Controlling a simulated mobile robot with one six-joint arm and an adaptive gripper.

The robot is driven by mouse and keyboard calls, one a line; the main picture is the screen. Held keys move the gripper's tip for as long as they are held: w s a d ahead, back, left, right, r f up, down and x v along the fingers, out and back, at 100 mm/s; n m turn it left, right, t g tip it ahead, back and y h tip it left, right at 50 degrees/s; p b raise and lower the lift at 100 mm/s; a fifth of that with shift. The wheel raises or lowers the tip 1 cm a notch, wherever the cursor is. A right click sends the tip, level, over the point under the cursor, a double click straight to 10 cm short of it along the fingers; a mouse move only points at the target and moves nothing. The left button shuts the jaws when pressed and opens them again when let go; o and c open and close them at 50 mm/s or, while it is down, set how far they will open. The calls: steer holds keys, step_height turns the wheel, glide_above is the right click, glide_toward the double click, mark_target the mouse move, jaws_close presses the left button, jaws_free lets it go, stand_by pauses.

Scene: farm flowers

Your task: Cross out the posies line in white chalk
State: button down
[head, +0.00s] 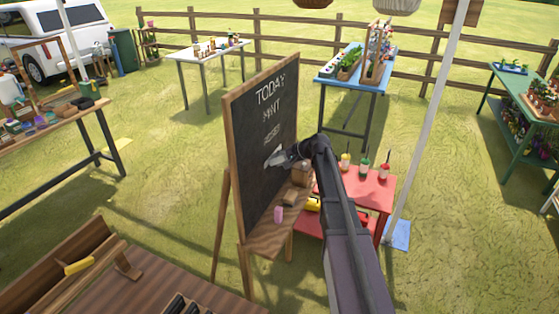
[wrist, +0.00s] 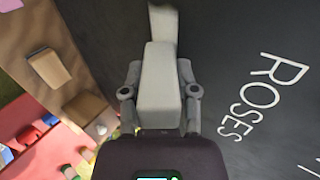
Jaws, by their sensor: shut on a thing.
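The chalkboard (head: 262,180) stands upright on a wooden easel, with TODAY and MINT in white at its top and a small line below that I cannot read. In the wrist view the dark board (wrist: 250,40) bears the white word ROSES (wrist: 262,97), with part of another mark at the lower right edge; no posies line is legible. In the wrist view my gripper (wrist: 160,90) is shut on a pale block-like white chalk (wrist: 158,75), pointing toward the board. Whether its tip touches is unclear.
The easel ledge (head: 262,238) holds a pink piece (head: 278,214) and a brown block (head: 290,198). A red table (head: 372,190) with several bottles stands right of the board. A white pole (head: 428,120) rises beyond it. Grass lies open left of the easel.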

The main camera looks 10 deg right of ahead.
steer(key=shift+w+d, duration=0.65)
steer(key=shift+w, duration=0.15)
steer(key=shift+w+d, duration=0.6)
steer(key=shift+w, duration=0.2)
steer(key=shift+s+a, duration=0.1)
steer(key=shift+a, duration=0.05)
steer(key=shift+s+a, duration=0.6)
steer(key=shift+s, duration=0.15)
steer(key=shift+s+a, duration=0.55)
steer(key=shift+s, duration=0.2)
steer(key=shift+d, duration=0.1)
steer(key=shift+s+d, duration=0.9)
steer(key=shift+d, duration=0.3)
steer(key=shift+s+d, duration=0.85)
steer(key=shift+d, duration=0.3)
steer(key=shift+s+d, duration=0.1)
steer(key=shift+s+d, duration=0.75)
steer(key=shift+d, duration=0.35)
